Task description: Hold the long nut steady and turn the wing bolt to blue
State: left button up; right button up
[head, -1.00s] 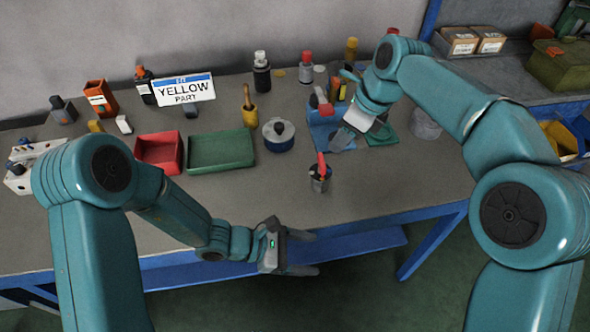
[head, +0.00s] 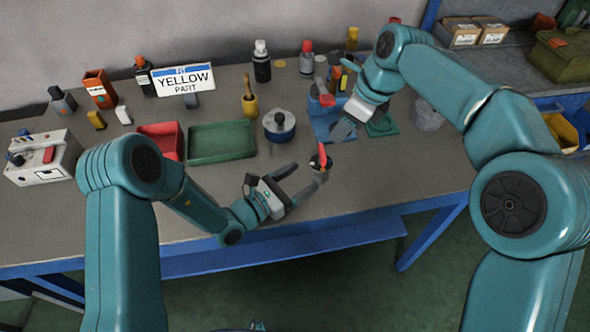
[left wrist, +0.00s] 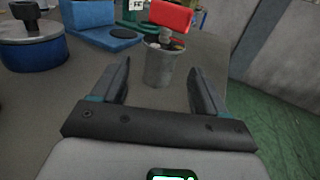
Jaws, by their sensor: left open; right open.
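The long nut is a grey upright cylinder (left wrist: 158,66) on the bench, with the red wing bolt (left wrist: 172,15) in its top. In the head view the red wing (head: 322,155) shows above the nut (head: 322,169), which one of my left fingers partly covers. My left gripper (head: 308,177) is open and points at the nut from the front left. In the left wrist view the nut stands just beyond and between the fingertips, with no clear contact. My right gripper (head: 344,130) is open and empty, above and to the right of the wing bolt.
A blue block-like fixture (head: 322,124) stands behind the nut, beside my right gripper. A round blue-sided pot (head: 279,133), a green tray (head: 220,155) and a red tray (head: 172,140) lie to the left. A sign (head: 183,81) reads YELLOW PART. The front right bench top is clear.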

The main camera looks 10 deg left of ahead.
aim_at(314, 171)
pick_arm(q)
jog(key=x, duration=0.5)
jog(key=shift+d+r, duration=0.1)
jog(key=shift+d, duration=0.1)
jog(key=shift+w+d, duration=0.35)
jog(key=shift+w, duration=0.05)
jog(key=shift+d, duration=0.1)
